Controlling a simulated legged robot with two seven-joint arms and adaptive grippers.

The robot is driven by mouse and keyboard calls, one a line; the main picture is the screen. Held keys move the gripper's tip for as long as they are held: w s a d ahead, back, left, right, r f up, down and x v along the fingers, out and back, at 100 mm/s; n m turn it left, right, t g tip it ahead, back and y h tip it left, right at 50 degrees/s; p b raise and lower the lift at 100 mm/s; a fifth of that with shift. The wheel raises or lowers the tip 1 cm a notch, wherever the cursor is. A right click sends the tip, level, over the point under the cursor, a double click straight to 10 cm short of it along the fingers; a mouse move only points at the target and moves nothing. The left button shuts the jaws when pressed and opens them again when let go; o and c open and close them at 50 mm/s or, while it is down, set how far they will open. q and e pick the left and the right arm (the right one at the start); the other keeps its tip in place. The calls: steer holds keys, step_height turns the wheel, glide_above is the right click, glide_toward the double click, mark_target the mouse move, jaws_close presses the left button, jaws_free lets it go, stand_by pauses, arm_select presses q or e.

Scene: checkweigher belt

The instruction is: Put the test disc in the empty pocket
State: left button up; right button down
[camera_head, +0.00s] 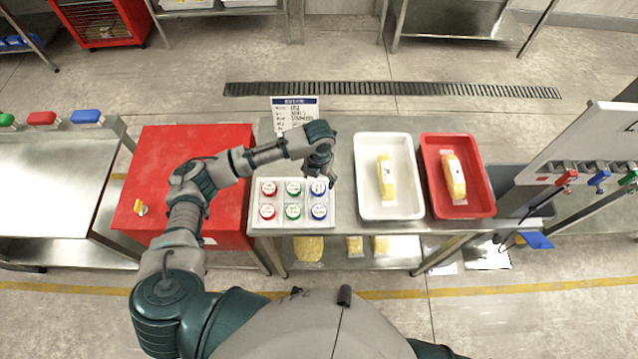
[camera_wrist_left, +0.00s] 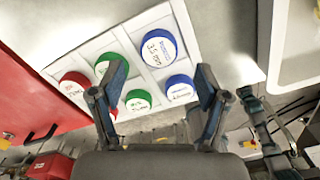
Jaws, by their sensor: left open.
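A pale pocket tray (camera_head: 280,221) lies on the steel table with two rows of round discs. Red discs (camera_head: 267,211) are at the left, green discs (camera_head: 292,211) in the middle and blue discs (camera_head: 319,211) at the right. Each pocket that I can make out holds a disc. My left gripper (camera_head: 320,178) is above the tray's far right corner. In the left wrist view its fingers are spread (camera_wrist_left: 162,82), with blue discs (camera_wrist_left: 158,47) beyond and between the tips, and nothing gripped. My right gripper does not show.
A white tray (camera_head: 391,214) and a red tray (camera_head: 458,213), each with a yellow pack, stand right of the pocket tray. A printed sign (camera_head: 295,113) stands behind.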

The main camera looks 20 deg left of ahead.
mark_target(319, 187)
arm_select(q)
step_height(319, 187, up, 7)
steer(key=shift+f, duration=0.1)
stand_by(0.7)
